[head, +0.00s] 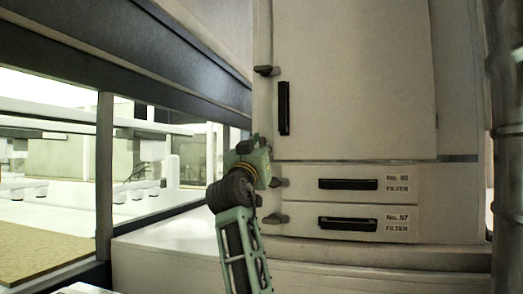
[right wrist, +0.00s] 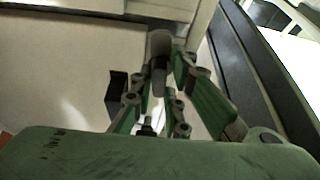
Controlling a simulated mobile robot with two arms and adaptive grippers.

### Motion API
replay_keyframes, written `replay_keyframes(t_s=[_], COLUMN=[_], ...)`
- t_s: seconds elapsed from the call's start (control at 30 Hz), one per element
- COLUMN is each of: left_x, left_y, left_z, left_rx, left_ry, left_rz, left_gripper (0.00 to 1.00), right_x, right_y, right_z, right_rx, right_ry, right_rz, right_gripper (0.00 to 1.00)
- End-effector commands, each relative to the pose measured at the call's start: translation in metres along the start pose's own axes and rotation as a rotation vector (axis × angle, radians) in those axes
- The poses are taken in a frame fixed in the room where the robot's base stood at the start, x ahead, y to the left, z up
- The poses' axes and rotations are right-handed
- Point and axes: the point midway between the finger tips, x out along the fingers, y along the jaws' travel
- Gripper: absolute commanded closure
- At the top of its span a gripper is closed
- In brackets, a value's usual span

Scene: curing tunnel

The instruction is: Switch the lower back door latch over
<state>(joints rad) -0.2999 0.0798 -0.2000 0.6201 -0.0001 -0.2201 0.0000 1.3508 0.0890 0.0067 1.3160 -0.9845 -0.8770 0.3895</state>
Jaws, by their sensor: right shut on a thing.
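The pale cabinet door (head: 355,80) is closed, with an upright black handle (head: 284,108) near its left edge. The upper latch (head: 264,70) sticks out at the door's left edge. My right gripper (head: 262,146) is at the door's lower left corner, where it mostly hides the lower latch in the head view. In the right wrist view the lower latch (right wrist: 160,44) is a grey rounded lever between the fingers of my right gripper (right wrist: 163,70), which is shut on it. My left gripper is in neither view.
Below the door are two filter drawers, the upper drawer (head: 410,170) and the lower drawer (head: 300,226), with small latches (head: 279,182) at their left. A dark-framed window wall (head: 104,170) stands left of my right arm. A pipe (head: 505,120) runs up the right edge.

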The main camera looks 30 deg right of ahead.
Motion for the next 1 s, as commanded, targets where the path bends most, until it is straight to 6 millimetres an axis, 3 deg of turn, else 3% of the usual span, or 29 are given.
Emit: replay_keyframes(t_s=[0.57,0.6,0.77,1.0], left_x=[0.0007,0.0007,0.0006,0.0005], left_y=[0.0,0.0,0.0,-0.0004], left_z=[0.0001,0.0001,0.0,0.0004], left_rx=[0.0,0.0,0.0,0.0], left_ry=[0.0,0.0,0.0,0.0], left_rz=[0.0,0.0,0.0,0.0], left_gripper=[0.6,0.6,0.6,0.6], right_x=[-0.0002,-0.0001,-0.0001,0.0], right_y=[-0.0001,0.0,0.0,0.0], right_z=[0.0016,0.0016,0.0012,0.0006], right_rx=[0.009,0.009,0.009,0.01], right_ry=[-0.003,-0.003,-0.002,-0.001], right_rz=[0.006,0.006,0.006,0.005], right_gripper=[1.0,0.83,0.69,0.69])
